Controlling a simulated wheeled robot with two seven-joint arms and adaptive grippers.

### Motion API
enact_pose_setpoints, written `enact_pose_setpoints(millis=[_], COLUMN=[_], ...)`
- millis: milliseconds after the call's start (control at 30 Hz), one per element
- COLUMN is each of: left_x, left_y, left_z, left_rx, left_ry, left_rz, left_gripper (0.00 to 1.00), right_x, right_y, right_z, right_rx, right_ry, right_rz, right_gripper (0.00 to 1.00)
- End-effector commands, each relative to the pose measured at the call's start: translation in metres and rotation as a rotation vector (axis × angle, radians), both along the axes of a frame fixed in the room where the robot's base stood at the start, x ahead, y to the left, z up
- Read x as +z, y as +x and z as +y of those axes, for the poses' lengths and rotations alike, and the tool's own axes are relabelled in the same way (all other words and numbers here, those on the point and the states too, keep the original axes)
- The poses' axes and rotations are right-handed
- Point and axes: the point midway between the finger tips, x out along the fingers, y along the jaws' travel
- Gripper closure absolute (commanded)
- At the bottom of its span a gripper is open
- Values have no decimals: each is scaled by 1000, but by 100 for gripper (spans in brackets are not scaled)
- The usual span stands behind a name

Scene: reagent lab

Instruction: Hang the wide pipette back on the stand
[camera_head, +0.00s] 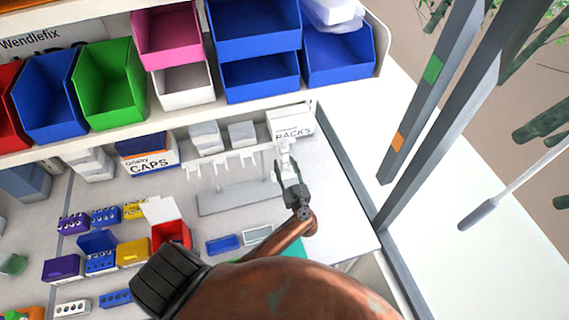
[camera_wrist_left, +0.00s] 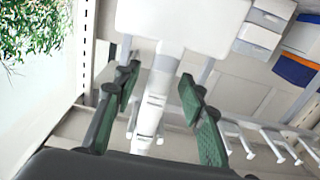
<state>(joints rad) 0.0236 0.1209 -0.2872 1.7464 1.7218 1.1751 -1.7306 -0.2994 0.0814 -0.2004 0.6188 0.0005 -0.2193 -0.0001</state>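My left gripper (camera_head: 286,160) is at the right end of the pipette stand (camera_head: 229,203), in front of the RACKS box. The pipette's broad white end (camera_wrist_left: 182,22) fills the top of that view. In the head view the pipette (camera_head: 285,147) is small and partly hidden by the gripper. The stand's white hooks show left of the gripper, and in the wrist view at lower right. My right gripper is not in view.
The RACKS box (camera_head: 290,124) and CAPS box (camera_head: 148,160) stand at the back under a shelf of coloured bins (camera_head: 107,83). Coloured tube racks (camera_head: 104,217) and a red box (camera_head: 171,234) are on the left. The bench right of the gripper is bare, with a frame post beyond.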

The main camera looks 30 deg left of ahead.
Motion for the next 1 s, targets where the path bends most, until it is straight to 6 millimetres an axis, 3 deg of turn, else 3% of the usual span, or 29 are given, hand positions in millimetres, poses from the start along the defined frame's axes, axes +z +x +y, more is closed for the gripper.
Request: enact_pose_setpoints(millis=[500,1000], left_x=[-5,-4], left_y=[-63,-72], left_z=[-74,-85], left_rx=[0,0], left_ry=[-4,-1], left_rz=[2,-1], left_gripper=[62,62], right_x=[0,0], right_y=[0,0], right_z=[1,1], right_rx=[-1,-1], right_ry=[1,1], right_rz=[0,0], right_gripper=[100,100])
